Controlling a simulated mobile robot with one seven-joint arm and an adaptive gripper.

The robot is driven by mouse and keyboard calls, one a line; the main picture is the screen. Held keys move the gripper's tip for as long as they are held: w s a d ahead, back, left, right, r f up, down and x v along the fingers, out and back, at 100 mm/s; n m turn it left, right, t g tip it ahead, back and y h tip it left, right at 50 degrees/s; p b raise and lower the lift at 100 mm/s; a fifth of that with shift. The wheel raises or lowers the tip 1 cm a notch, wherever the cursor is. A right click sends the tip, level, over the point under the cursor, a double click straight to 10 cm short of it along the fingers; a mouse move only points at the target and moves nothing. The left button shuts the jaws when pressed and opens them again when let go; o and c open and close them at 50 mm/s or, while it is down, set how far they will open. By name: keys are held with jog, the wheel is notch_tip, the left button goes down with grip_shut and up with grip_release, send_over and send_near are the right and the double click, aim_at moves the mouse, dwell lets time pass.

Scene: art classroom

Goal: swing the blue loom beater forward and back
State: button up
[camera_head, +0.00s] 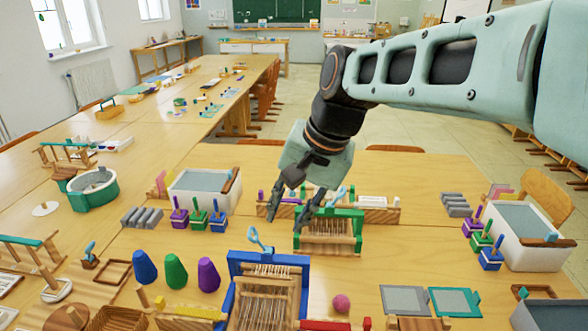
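The blue loom (232,283) stands at the front middle of the table, with pale warp threads strung in its blue frame. A blue crossbar (268,258) spans its far end, and a light-blue looped handle (258,240) stands up just behind it. I cannot tell which of these parts is the beater. The loom's near end is cut off by the picture's bottom edge. My gripper (287,220) points down above and behind the blue loom, near the left side of a green loom (328,248). Its fingers are apart with nothing visible between them, and it appears clear of the blue loom.
Blue, green and purple cones (176,271) stand left of the blue loom. A pink ball (341,303) lies to its right. White tubs (205,188) and small coloured peg blocks (198,219) stand farther back. Grey and teal frames (404,300) lie at right.

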jog(key=shift+s+d+r, duration=0.1)
jog(key=shift+s+d, duration=0.05)
jog(key=shift+d, duration=0.1)
